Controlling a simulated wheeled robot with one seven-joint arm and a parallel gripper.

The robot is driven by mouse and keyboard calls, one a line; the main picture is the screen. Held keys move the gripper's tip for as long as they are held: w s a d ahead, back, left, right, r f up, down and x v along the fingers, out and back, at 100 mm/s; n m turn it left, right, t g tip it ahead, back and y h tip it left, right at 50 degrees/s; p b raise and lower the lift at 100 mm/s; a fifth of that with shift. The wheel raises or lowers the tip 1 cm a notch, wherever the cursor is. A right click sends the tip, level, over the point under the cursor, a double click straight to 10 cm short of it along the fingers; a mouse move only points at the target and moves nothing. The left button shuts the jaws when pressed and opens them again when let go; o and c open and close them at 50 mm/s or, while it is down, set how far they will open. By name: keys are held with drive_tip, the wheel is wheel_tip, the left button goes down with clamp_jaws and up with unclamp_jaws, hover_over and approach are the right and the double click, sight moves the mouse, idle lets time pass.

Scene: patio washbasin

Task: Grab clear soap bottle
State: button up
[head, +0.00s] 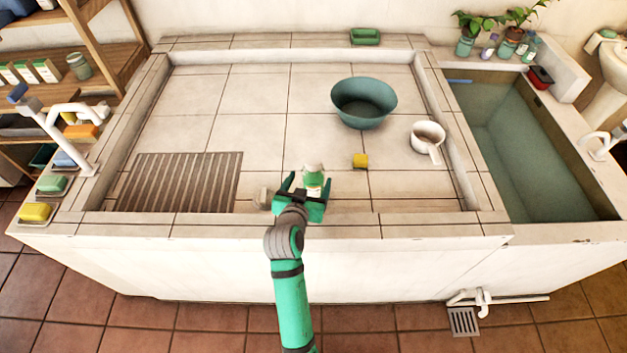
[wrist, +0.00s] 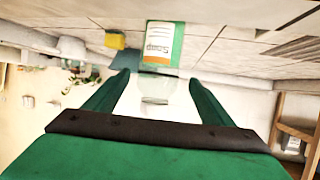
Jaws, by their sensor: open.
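The soap bottle (head: 314,176) stands on the tiled floor of the basin, close to its front wall. It has a pale top and a white and green label. In the wrist view, which looks upside down, the label of the bottle (wrist: 160,45) shows beyond the fingertips and a clear part lies nearer, between the fingers. My gripper (head: 308,180) is open, with its fingers to either side of the bottle; it also shows in the wrist view (wrist: 158,80). I see no clear contact. The bottle's lower part is partly hidden by my gripper in the head view.
A yellow sponge (head: 360,161) lies right of the bottle. A green bowl (head: 364,103) and a white dipper (head: 427,137) stand farther right. A small beige object (head: 262,198) is just left of my gripper. A slatted grate (head: 180,182) lies left; the basin's middle is clear.

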drive_tip(key=x, duration=0.5)
drive_tip(key=shift+d, duration=0.15)
drive_tip(key=c, duration=1.5)
drive_tip(key=shift+o, duration=0.2)
drive_tip(key=shift+r, duration=0.15)
